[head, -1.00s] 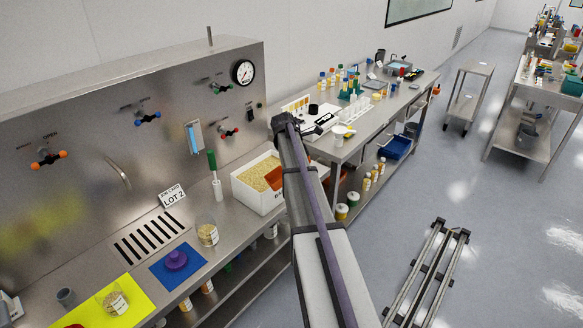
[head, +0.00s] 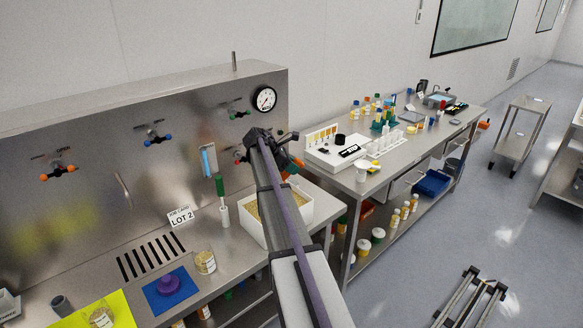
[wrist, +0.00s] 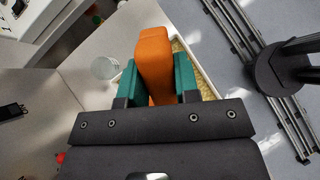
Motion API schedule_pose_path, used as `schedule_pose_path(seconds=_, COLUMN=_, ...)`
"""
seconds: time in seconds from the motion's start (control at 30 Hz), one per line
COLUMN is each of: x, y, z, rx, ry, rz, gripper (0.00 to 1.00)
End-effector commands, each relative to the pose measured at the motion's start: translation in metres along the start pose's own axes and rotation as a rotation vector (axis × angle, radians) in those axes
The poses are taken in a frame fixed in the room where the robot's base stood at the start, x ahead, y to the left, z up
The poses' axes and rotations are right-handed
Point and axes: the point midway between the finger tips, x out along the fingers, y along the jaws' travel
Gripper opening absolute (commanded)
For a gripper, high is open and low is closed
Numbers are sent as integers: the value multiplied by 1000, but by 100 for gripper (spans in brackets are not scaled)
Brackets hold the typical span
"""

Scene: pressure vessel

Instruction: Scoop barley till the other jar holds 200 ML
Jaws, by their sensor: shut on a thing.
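My gripper (wrist: 156,82) is shut on the orange scoop (wrist: 154,48), its teal fingers on both sides of the orange part. In the head view the scoop (head: 293,166) shows partly behind my arm, above the white bin (head: 301,222) of barley (head: 253,207). The scoop's bowl and any load in it are hidden. One clear jar (head: 205,262) with barley stands beside the blue mat. Another jar (head: 101,316) with barley stands on the yellow mat (head: 66,321). Their volume marks are too small to read.
A purple lid (head: 169,284) lies on the blue mat (head: 187,293). A green-handled tool (head: 221,197) stands in a white holder left of the bin. The vessel's panel with valves and a gauge (head: 264,98) rises behind. A side table with labware is at right.

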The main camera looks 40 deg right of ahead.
Motion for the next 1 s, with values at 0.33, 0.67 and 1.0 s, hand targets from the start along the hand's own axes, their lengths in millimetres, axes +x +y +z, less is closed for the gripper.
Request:
schedule_pose_path(seconds=0.33, x=37, y=0, z=-38, rx=-1, ry=1, rz=0, gripper=5)
schedule_pose_path(seconds=0.67, x=67, y=0, z=-69, rx=-1, ry=1, rz=0, gripper=5)
schedule_pose_path(seconds=1.0, x=76, y=0, z=-79, rx=-1, ry=1, rz=0, gripper=5)
